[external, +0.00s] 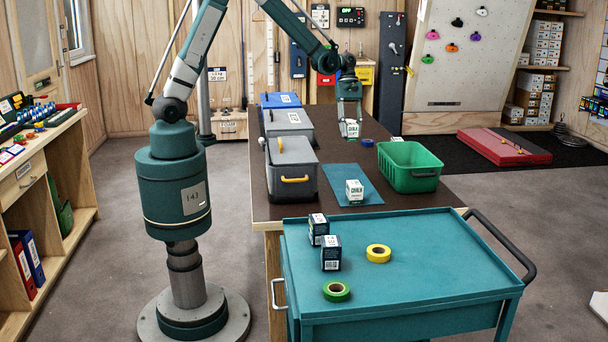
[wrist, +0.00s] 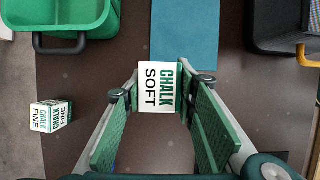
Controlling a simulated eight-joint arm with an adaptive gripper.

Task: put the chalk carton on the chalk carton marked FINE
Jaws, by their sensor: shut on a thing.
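My gripper (external: 350,112) is shut on a white and green chalk carton (wrist: 160,88) reading CHALK SOFT. It holds this carton above the dark table; the carton also shows in the external view (external: 352,130). The chalk carton marked FINE (wrist: 50,116) stands on the table to the left in the wrist view, apart from my gripper. In the external view, only a small pale top (external: 397,139) shows behind the green bin, seemingly that carton. Another chalk carton (external: 355,191) stands on the teal mat; its full marking is too small to read.
A green bin (external: 411,167) stands right of the teal mat (external: 338,173). Grey boxes (external: 292,178) line the table's left side. A blue ring (external: 367,143) lies near the held carton. The teal cart (external: 430,262) in front carries dark cartons and tape rolls.

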